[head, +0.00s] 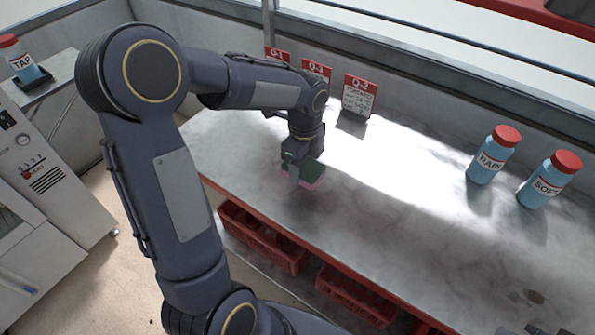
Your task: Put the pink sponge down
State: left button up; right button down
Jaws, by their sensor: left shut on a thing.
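My left gripper (297,172) points down and is shut on the sponge. My gripper hides part of the sponge. I cannot tell whether its underside touches the bench top. My right gripper is not in view.
Red-capped blue bottles labelled RAIN (491,158) and SOFT (547,182) stand at the bench's right. Red-topped cards, one marked Q-2 (358,97), stand along the back. Red crates (262,238) sit below the bench. The bench middle is clear. A TAP bottle (22,62) stands far left.

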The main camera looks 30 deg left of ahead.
pick_arm(q)
jog(key=f, duration=0.1)
jog(key=w+a+f, duration=0.2)
jog(key=f, duration=0.1)
jog(key=shift+a, duration=0.25)
notch_tip(320, 180, down, 3)
jog(key=shift+w+f, duration=0.1)
jog(key=shift+f+b, duration=0.15)
jog(key=shift+b, duration=0.15)
jog(key=o, duration=1)
